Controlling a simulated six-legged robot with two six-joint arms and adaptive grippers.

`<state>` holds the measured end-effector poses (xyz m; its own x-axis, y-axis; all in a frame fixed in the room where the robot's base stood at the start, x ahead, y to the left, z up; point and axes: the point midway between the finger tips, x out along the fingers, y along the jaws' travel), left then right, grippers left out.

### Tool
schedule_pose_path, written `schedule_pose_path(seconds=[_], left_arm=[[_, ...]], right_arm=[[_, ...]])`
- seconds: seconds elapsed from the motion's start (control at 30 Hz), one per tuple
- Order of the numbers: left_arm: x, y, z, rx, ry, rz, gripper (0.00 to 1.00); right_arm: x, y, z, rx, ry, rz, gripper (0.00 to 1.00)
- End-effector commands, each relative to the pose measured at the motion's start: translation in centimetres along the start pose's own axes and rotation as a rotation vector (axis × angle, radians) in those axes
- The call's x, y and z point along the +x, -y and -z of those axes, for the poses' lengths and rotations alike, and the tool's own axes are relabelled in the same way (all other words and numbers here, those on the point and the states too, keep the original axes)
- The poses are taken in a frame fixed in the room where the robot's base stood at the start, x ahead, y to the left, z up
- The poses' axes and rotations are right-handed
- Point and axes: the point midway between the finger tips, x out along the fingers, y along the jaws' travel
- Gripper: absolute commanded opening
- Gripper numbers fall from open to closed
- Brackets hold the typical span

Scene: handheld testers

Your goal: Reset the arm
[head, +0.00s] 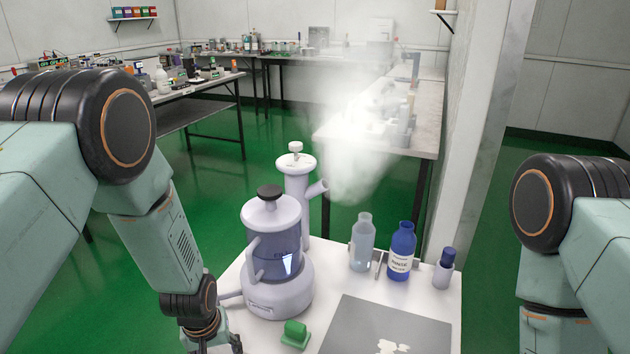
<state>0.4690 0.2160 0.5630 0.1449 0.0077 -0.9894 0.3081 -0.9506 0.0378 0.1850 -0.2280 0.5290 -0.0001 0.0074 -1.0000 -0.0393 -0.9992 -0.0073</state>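My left arm comes in from the left and bends down to my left gripper (212,343) at the bottom edge, at the left side of the white table (236,276). The gripper is mostly cut off by the frame, so its opening does not show. It is just left of and in front of a white and blue device (275,258) with a black knob, close to its left handle. My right arm comes in from the right, with its upper joint and a link showing. My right gripper is out of the frame.
White vapour (352,120) rises behind the device's spout. A green block (295,334), a clear bottle (362,246), a blue rinse bottle (401,252), a small blue-capped bottle (445,267) and a grey mat (380,325) with white patches are on the table. Benches stand behind.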

Motion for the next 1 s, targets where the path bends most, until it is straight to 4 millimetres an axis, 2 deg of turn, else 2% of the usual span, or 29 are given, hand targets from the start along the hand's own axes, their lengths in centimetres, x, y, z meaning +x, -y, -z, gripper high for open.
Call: schedule_pose_path(seconds=[0.17, 0.23, 0.4, 0.53, 0.6, 0.7, 0.9, 1.0], left_arm=[[0.4, 2.7, -6.0, 0.150, -0.058, -0.010, 0.58], [0.0, 4.0, -9.4, 0.203, -0.059, -0.010, 0.58], [-2.5, 7.2, -18.5, 0.288, -0.002, -0.007, 0.58], [-4.3, 8.8, -23.3, 0.289, 0.077, 0.001, 0.58], [-4.9, 9.3, -25.0, 0.283, 0.117, 0.006, 0.58], [-5.1, 9.7, -26.1, 0.277, 0.143, 0.010, 0.58], [-4.9, 9.8, -26.3, 0.276, 0.147, 0.011, 0.58], [-4.9, 9.8, -26.2, 0.276, 0.147, 0.011, 0.49]], right_arm=[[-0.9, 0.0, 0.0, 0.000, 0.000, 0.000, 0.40], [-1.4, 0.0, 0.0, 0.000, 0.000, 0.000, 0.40], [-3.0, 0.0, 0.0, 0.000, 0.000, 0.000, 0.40], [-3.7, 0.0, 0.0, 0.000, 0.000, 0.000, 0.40], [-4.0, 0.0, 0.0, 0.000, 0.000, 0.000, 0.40], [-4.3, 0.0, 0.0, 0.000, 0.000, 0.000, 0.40], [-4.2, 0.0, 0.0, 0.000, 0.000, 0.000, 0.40], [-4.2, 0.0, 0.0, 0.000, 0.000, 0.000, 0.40]])
